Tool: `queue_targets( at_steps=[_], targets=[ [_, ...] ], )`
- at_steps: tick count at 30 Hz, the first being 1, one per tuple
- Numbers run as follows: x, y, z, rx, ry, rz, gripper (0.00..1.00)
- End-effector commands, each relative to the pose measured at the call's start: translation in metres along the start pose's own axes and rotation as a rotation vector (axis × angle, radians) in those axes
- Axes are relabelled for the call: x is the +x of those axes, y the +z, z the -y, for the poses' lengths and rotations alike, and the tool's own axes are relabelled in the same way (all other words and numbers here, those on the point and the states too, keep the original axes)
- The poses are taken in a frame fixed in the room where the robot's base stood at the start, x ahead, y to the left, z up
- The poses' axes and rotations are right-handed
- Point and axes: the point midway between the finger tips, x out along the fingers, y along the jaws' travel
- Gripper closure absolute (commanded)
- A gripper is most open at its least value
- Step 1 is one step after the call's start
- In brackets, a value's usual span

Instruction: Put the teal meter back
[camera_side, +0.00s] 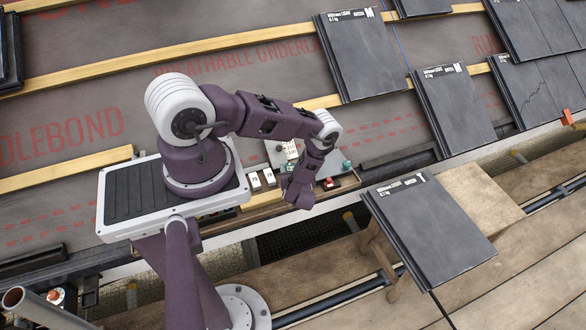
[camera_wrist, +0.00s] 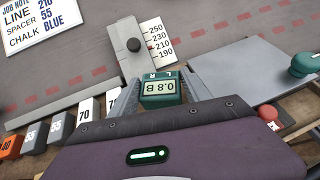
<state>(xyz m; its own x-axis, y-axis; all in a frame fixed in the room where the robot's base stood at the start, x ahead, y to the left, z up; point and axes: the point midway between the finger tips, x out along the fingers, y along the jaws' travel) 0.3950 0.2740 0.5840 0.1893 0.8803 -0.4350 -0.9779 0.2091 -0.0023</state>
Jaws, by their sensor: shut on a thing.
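The teal meter (camera_wrist: 161,90) is a small box with a pale display that reads upside down in the wrist view. My gripper (camera_wrist: 160,84) is shut on it, with one grey finger on each side. In the side view my gripper (camera_side: 297,192) is low over the tool ledge, and I cannot make out the meter there. Whether the meter touches anything below is hidden by my gripper body.
A white scale plate (camera_wrist: 162,45) with a dark knob is just beyond the meter. Numbered blocks (camera_wrist: 60,127) stand to the left. A grey panel (camera_wrist: 225,72), a teal knob (camera_wrist: 303,66) and a red button (camera_wrist: 267,112) are to the right. A slate (camera_side: 430,228) lies nearby.

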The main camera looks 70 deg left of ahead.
Motion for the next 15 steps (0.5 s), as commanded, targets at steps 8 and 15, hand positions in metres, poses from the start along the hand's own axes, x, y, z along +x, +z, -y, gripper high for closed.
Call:
queue_targets(
  at_steps=[8, 15],
  targets=[
    [-0.0002, 0.0004, 0.0002, 0.001, -0.001, 0.0, 0.21],
    [-0.0057, 0.0001, 0.0008, 0.003, -0.002, -0.001, 0.21]
  ],
)
